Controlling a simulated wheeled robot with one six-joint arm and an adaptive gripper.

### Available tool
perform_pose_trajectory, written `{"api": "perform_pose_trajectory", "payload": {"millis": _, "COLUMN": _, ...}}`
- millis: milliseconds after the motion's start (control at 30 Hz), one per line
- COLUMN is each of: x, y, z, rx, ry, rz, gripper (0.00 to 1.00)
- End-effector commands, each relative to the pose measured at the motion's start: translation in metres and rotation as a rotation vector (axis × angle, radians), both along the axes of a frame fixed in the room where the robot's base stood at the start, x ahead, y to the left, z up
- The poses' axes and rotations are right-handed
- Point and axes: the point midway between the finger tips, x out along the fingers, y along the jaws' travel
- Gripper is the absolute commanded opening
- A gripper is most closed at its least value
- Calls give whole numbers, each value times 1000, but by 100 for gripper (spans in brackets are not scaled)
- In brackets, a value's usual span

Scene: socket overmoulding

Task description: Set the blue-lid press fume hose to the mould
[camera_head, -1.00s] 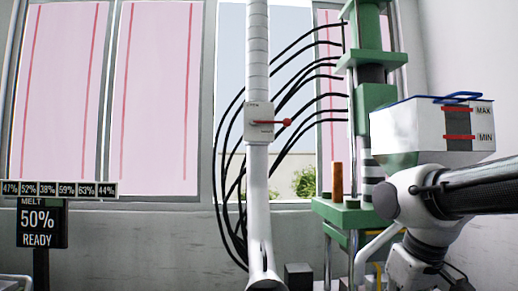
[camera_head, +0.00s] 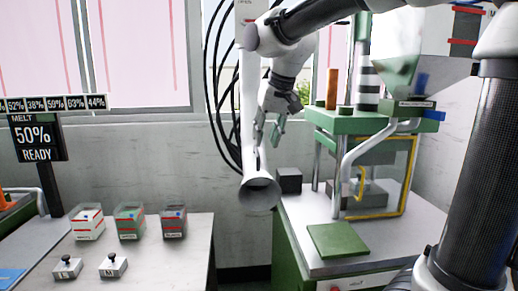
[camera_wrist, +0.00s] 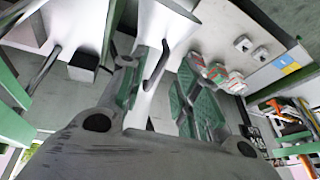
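The fume hose is a white vertical pipe ending in a flared, open hood (camera_head: 260,192) left of the green press (camera_head: 345,122). A grey mould block (camera_head: 370,194) sits inside the press behind a yellow guard frame. My gripper (camera_head: 268,130) is at the hose's lower part, just above the hood. In the wrist view my gripper (camera_wrist: 157,78) has its fingers apart, with the white hose (camera_wrist: 165,22) between and beyond them. Contact is unclear.
A dark box (camera_head: 289,180) stands right of the hood. A green plate (camera_head: 337,240) lies on the press table. The left bench (camera_head: 150,262) holds several small bins and two knobbed weights. A melt display (camera_head: 37,137) reads 50% READY. Black cables hang behind the hose.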

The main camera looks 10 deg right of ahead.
Motion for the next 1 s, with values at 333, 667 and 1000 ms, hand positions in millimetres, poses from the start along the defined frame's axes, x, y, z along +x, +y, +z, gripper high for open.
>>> {"api": "perform_pose_trajectory", "payload": {"millis": 333, "x": 17, "y": 3, "z": -2, "rx": 68, "ry": -18, "rz": -142, "gripper": 32}}
{"api": "perform_pose_trajectory", "payload": {"millis": 667, "x": 36, "y": 10, "z": -45, "rx": 68, "ry": -19, "rz": -140, "gripper": 32}}
{"api": "perform_pose_trajectory", "payload": {"millis": 1000, "x": 38, "y": 11, "z": -51, "rx": 69, "ry": -21, "rz": -140, "gripper": 32}}
